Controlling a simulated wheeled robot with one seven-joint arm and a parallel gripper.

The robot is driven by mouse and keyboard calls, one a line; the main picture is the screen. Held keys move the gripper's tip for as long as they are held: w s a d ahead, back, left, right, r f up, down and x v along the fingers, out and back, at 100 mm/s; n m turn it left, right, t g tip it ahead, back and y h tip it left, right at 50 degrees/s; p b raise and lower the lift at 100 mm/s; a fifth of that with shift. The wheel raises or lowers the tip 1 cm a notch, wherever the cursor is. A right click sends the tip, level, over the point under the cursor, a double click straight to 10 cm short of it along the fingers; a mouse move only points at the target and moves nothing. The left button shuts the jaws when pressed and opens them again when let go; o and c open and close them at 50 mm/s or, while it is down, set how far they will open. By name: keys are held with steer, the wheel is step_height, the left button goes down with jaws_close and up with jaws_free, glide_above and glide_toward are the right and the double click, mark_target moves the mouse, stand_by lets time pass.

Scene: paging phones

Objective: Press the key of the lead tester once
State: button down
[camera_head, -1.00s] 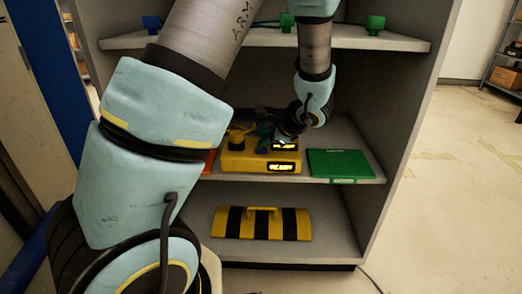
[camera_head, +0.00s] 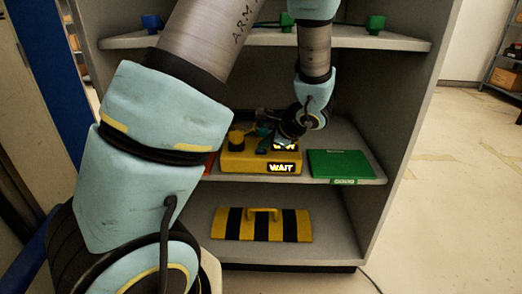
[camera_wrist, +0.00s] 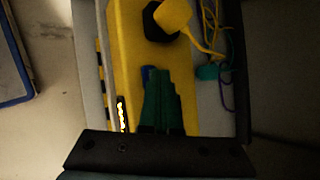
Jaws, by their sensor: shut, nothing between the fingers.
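The lead tester (camera_head: 233,163) is a yellow box on the middle shelf, with a lit front display reading WAIT. A yellow and black knob stands on its top at the left; the knob also shows in the wrist view (camera_wrist: 172,16). In the wrist view, a small blue key (camera_wrist: 147,72) shows on the tester's yellow top beside my fingertips. My gripper (camera_wrist: 158,71) has dark green fingers, closed together and empty, over the tester's top. The fingers hide part of the key, and I cannot tell whether they touch it. In the head view, my gripper (camera_head: 264,147) is dark and small over the tester.
A green mat or tray (camera_head: 340,163) lies right of the tester on the same shelf. A yellow and black striped case (camera_head: 233,223) lies on the lower shelf. Blue (camera_head: 151,23) and green (camera_head: 376,24) items stand on the upper shelf. Yellow and purple leads (camera_wrist: 212,35) lie behind the tester.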

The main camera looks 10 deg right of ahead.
mark_target(264, 152)
steer(key=shift+r+p, duration=0.6)
steer(key=shift+r, duration=0.3)
steer(key=shift+r+p, duration=1.95)
steer(key=shift+r, duration=0.6)
steer(key=shift+f, duration=0.1)
steer(key=s+a+r+n+g+h, duration=0.1)
steer(key=s+a+n+g+h, duration=0.2)
steer(key=s+a+n, duration=0.55)
steer(key=s+a+r+n+g+h, duration=0.1)
steer(key=s+a+n+g+h, duration=0.3)
steer(key=a+n, duration=0.6)
step_height(264, 152, up, 26)
steer(key=d+n+y+p, duration=0.1)
steer(key=y+p, duration=0.1)
steer(key=p, duration=2.3)
steer(key=shift+s+t+p, duration=0.25)
steer(key=shift+t+p, duration=0.1)
steer(key=shift+t, duration=0.05)
